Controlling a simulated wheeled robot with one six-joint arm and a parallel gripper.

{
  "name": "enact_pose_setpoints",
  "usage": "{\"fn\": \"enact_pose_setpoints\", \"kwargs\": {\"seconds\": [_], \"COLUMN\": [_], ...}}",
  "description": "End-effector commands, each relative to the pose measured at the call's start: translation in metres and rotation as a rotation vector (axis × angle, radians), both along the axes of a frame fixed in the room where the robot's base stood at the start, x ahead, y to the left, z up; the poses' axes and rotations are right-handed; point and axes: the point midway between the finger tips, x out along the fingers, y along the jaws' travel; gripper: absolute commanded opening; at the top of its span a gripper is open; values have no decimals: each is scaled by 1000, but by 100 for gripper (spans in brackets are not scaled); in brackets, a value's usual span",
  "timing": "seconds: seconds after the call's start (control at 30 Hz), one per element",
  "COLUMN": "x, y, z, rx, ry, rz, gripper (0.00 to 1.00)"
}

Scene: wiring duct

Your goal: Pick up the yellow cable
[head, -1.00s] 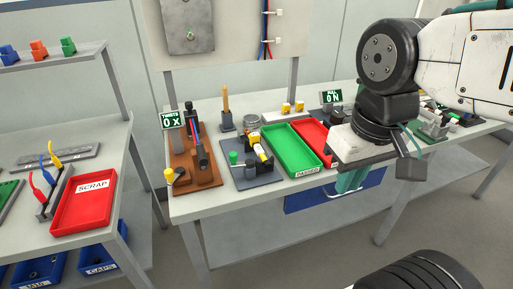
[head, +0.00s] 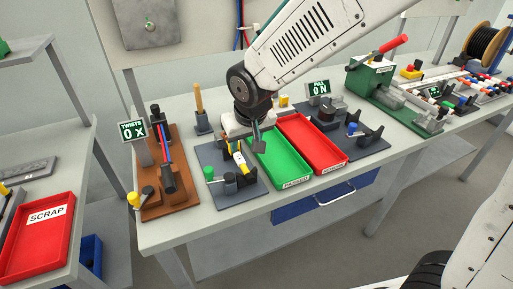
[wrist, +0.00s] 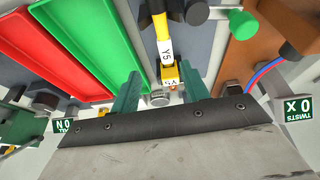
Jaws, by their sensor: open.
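The yellow cable (wrist: 159,28) with white Y5 labels lies in the middle of the wrist view, and its far end runs into dark holders on a grey plate. In the head view the cable (head: 239,158) shows just below my gripper (head: 248,139). My gripper also shows in the wrist view (wrist: 160,80), with its teal fingers apart on either side of the cable's near part. It is open and holds nothing. I cannot tell how far above the cable the fingertips are. My wrist hides part of the cable in the head view.
A green tray (head: 270,176) and a red tray (head: 318,160) stand right of the cable. The brown twisting fixture (head: 181,196) with red and blue wires stands further left. A red SCRAP tray (head: 62,244) is on the left bench.

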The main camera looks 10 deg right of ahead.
Motion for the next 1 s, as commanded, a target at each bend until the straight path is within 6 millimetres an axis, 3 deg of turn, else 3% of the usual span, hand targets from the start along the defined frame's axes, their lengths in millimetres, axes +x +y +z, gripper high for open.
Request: {"fn": "enact_pose_setpoints", "kwargs": {"seconds": [0.17, 0.7, 0.97, 1.0], "x": [8, 32, 33, 33], "y": [12, 24, 24, 24], "z": [-4, -65, -67, -67], "rx": [36, 35, 36, 36], "ry": [-34, -33, -33, -33], "rz": [-18, -16, -16, -16], "gripper": [45, 45, 45, 40]}}
